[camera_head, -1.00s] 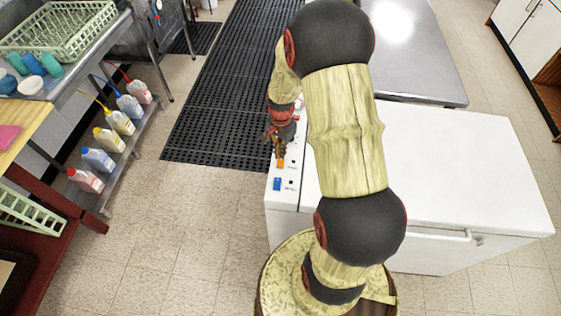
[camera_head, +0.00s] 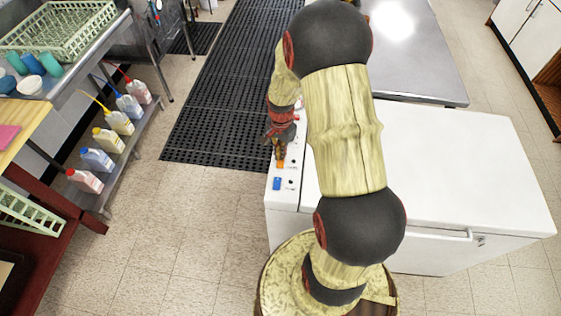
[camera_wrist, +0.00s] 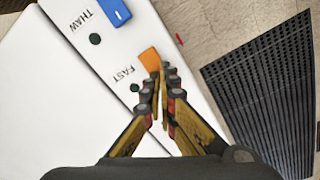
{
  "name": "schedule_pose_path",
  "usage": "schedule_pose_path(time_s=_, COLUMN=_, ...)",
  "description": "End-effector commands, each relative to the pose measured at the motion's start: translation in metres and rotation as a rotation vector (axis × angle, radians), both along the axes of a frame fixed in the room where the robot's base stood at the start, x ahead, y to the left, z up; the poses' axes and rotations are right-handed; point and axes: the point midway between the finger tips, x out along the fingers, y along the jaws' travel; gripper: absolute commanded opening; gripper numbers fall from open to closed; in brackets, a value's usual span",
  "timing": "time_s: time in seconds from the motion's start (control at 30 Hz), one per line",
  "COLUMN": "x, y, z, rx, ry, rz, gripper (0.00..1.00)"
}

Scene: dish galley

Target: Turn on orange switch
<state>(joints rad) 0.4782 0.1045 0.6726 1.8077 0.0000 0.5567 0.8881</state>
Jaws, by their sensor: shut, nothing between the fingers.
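The orange switch (camera_wrist: 150,60) sits on the white panel beside the label FAST in the wrist view. In the head view the orange switch (camera_head: 280,164) shows just below my fingertips. My gripper (camera_wrist: 167,88) is shut and empty, with its fingertips at the lower right edge of the orange switch. They look very close to it or touching; I cannot tell which. In the head view my gripper (camera_head: 280,150) points down over the panel. I cannot tell the switch's on or off position.
A blue switch (camera_wrist: 115,12) labelled THAW lies farther along the same panel of the white freezer (camera_head: 450,165). Small dark round spots sit beside both switches. A black floor mat (camera_head: 215,110) and tiled floor lie beside the freezer. Bottles (camera_head: 97,160) stand on a low shelf at left.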

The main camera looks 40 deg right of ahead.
Motion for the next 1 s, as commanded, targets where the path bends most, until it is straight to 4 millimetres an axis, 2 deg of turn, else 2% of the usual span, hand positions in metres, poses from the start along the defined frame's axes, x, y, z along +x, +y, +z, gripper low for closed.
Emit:
schedule_pose_path(time_s=0.7, x=0.000, y=0.000, z=-0.010, rx=0.001, ry=0.001, rz=0.000, gripper=0.00)
schedule_pose_path(time_s=1.0, x=0.000, y=0.000, z=0.000, rx=0.000, ry=0.000, rz=0.000, gripper=0.00)
